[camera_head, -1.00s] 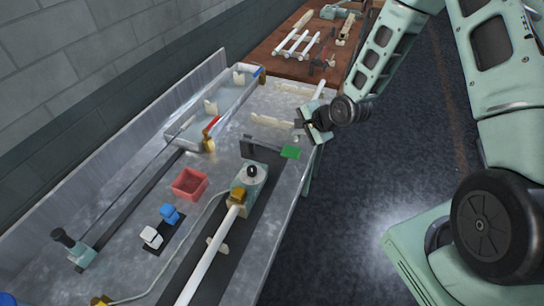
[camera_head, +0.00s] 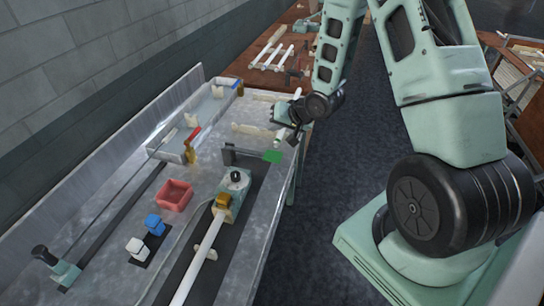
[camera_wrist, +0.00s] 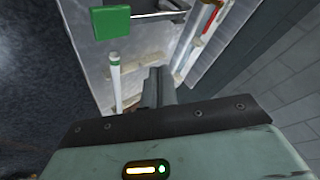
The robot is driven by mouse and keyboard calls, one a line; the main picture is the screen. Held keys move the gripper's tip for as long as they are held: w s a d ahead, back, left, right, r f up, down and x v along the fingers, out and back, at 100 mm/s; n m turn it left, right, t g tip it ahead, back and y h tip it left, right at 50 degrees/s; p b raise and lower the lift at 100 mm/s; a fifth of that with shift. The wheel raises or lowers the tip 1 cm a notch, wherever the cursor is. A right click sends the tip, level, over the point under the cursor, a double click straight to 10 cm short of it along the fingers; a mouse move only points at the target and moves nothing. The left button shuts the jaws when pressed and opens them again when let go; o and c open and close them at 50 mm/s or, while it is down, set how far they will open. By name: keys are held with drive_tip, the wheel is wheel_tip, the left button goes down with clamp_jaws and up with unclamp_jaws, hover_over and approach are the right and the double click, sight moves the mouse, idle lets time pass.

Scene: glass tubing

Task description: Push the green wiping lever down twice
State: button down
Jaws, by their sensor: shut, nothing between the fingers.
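The green wiping lever (camera_head: 273,156) is a flat green pad at the end of a dark bar, near the right edge of the metal bench. In the wrist view the green pad (camera_wrist: 112,23) shows at the upper left, on a thin rod. My gripper (camera_head: 283,118) is over the bench's right edge, beyond the lever and apart from it. In the wrist view its dark fingers (camera_wrist: 157,86) are together and empty, with the pad ahead and to the left. The pad looks level in the head view.
A white tube (camera_wrist: 116,80) with a green band lies beside my fingers. On the metal bench (camera_head: 215,165) are a red bin (camera_head: 174,194), blue and white blocks, a tray (camera_head: 165,148) and a long white tube (camera_head: 200,262) in a clamp unit. Dark floor lies right of the bench.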

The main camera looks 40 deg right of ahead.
sight(278, 158)
drive_tip(key=shift+f+b, duration=3.35)
drive_tip(key=shift+f, duration=0.9)
drive_tip(key=shift+f, duration=0.1)
drive_tip(key=shift+f, duration=0.3)
drive_tip(key=shift+f+b, duration=1.95)
drive_tip(key=shift+f, duration=0.25)
idle(1.2)
